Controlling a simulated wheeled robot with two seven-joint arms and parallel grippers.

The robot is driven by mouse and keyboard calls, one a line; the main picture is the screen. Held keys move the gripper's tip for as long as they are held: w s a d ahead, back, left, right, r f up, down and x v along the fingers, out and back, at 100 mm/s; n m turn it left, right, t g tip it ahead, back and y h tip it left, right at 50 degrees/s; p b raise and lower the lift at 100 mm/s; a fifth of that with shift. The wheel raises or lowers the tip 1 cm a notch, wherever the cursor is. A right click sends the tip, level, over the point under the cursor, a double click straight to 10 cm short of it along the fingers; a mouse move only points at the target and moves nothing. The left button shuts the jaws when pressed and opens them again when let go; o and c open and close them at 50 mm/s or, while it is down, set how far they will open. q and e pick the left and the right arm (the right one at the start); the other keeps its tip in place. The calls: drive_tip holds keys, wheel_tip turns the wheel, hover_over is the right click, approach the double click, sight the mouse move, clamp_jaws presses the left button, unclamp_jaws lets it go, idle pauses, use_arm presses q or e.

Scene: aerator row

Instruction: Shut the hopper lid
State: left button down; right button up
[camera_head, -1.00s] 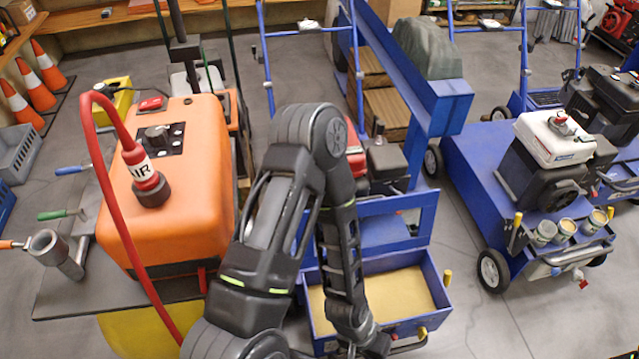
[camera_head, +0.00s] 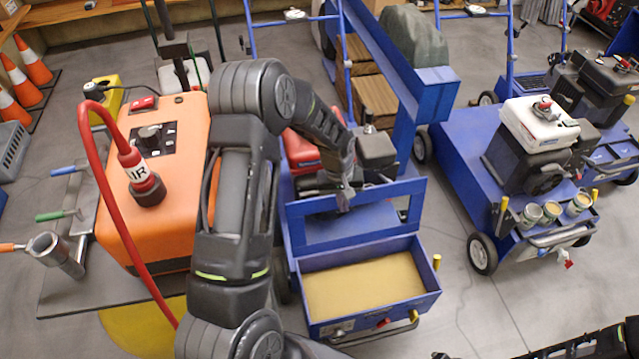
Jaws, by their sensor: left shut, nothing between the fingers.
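The blue hopper (camera_head: 428,300) stands open at the middle bottom, with tan, grain-like material (camera_head: 365,288) showing inside. Its lid looks like the blue framed panel (camera_head: 392,191) standing up along the hopper's rear edge. My left gripper (camera_head: 345,203) is shut and empty, pointing down at the panel's top bar. Its fingertips overlap that bar in the picture, and I cannot tell whether they touch it. Part of my right arm (camera_head: 590,345) shows at the bottom right corner; its fingers are too cut off to read.
An orange machine (camera_head: 170,200) with a red hose (camera_head: 85,150) stands left. A grey and black engine (camera_head: 375,150) sits behind the panel. A blue machine with a white-topped engine (camera_head: 540,125) stands right. Grey floor (camera_head: 450,250) is clear between the machines.

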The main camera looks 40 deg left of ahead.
use_arm(q)
drive_tip(key=w+a+r+n+y, duration=0.1)
drive_tip(key=w+a+r+n, duration=0.1)
drive_tip(key=a+r, duration=0.7)
drive_tip(key=shift+w+a+y, duration=0.3)
drive_tip(key=shift+a+y, duration=0.1)
drive_tip(key=shift+a, duration=0.4)
drive_tip(key=shift+f, duration=0.1)
wheel_tip(320, 180, down, 9)
drive_tip(key=s+d+p, duration=0.2)
drive_tip(key=p, duration=0.2)
drive_tip(key=shift+d, duration=0.15)
